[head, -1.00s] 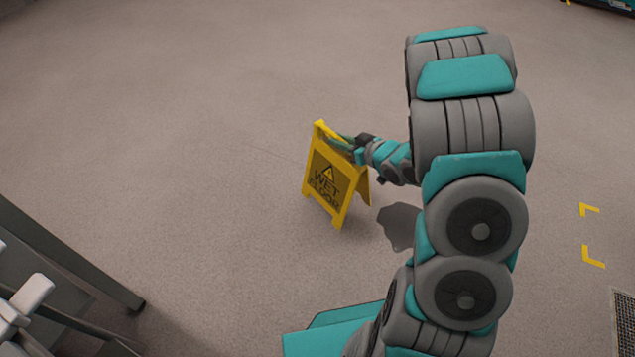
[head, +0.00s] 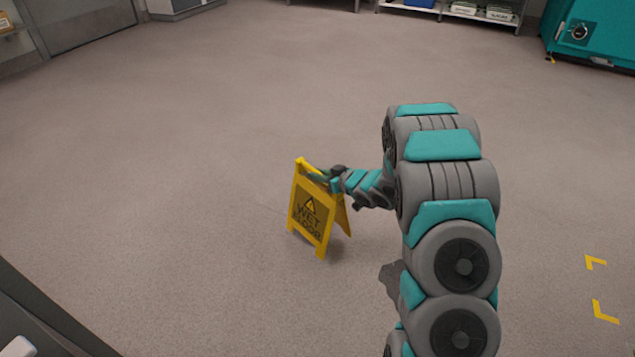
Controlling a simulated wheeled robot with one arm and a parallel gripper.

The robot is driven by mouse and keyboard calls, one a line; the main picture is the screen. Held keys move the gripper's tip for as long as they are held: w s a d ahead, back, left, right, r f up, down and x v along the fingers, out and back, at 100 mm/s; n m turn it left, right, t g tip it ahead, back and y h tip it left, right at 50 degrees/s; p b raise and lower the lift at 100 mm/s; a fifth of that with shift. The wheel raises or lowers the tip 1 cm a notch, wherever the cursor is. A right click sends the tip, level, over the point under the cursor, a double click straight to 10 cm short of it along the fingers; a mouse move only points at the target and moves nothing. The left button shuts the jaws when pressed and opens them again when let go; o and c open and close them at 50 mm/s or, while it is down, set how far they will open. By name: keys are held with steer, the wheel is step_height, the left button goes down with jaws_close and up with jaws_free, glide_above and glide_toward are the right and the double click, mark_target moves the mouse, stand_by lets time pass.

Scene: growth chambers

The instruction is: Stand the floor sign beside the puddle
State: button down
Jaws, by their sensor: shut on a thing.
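The yellow floor sign (head: 311,218) is in the middle of the head view, upright with its legs spread and a "wet floor" panel facing me. My gripper (head: 325,178) is shut on the sign's top edge, reaching in from the right. I cannot tell whether the feet touch the floor or hang just above it.
Yellow corner marks (head: 602,287) lie on the floor at right. A teal cabinet (head: 590,35) stands at back right, with shelving (head: 460,12) beside it. A dark grey edge (head: 50,310) runs along the lower left. The floor left of and behind the sign is clear.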

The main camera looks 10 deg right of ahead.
mark_target(318, 205)
steer(key=shift+w+a+f, duration=0.1)
steer(key=shift+w+a, duration=0.05)
steer(key=shift+w, duration=0.35)
steer(key=shift+w+f, duration=0.1)
steer(key=shift+f, duration=0.2)
steer(key=shift+f+b, duration=0.45)
steer(key=shift+f, duration=0.95)
steer(key=shift+f, duration=0.15)
steer(key=c, duration=0.8)
jaws_free()
